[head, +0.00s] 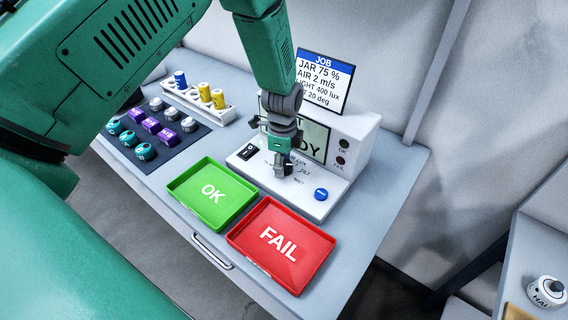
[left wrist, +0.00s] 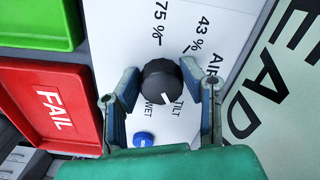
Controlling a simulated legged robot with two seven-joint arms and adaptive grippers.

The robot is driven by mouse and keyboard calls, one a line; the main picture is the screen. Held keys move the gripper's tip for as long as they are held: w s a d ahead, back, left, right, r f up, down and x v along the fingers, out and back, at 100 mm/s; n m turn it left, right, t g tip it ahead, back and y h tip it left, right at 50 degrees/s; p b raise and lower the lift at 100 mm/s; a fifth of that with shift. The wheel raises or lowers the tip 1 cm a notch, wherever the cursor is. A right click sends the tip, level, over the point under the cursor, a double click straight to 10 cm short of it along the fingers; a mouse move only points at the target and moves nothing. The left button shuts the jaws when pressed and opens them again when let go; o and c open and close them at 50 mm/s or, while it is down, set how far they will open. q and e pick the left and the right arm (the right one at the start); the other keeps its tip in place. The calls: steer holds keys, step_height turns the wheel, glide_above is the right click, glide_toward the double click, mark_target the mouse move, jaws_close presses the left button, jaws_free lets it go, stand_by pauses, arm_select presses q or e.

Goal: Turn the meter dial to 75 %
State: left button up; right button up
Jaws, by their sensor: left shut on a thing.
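The meter (head: 345,132) is a white console with a sloped front panel and a screen. Its black dial (left wrist: 160,80) shows in the left wrist view, with a white pointer mark toward the lower right, near the printed TILT and WET. The labels 75 % and 43 % are printed above the dial in that view. My left gripper (head: 283,168) points down at the panel and hides the dial in the head view. Its fingers (left wrist: 160,78) are on both sides of the dial and shut on it. My right gripper is not in view.
A blue button (head: 320,194) and a black switch (head: 247,151) flank the gripper. A green OK tray (head: 185,188) and a red FAIL tray (head: 318,254) lie in front. A job card (head: 325,75) reads JAR 75 %. A dark mat (head: 181,158) with several sensors lies left.

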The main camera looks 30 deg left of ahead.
arm_select(q)
steer(key=shift+w+d, duration=0.1)
steer(key=shift+d, duration=0.2)
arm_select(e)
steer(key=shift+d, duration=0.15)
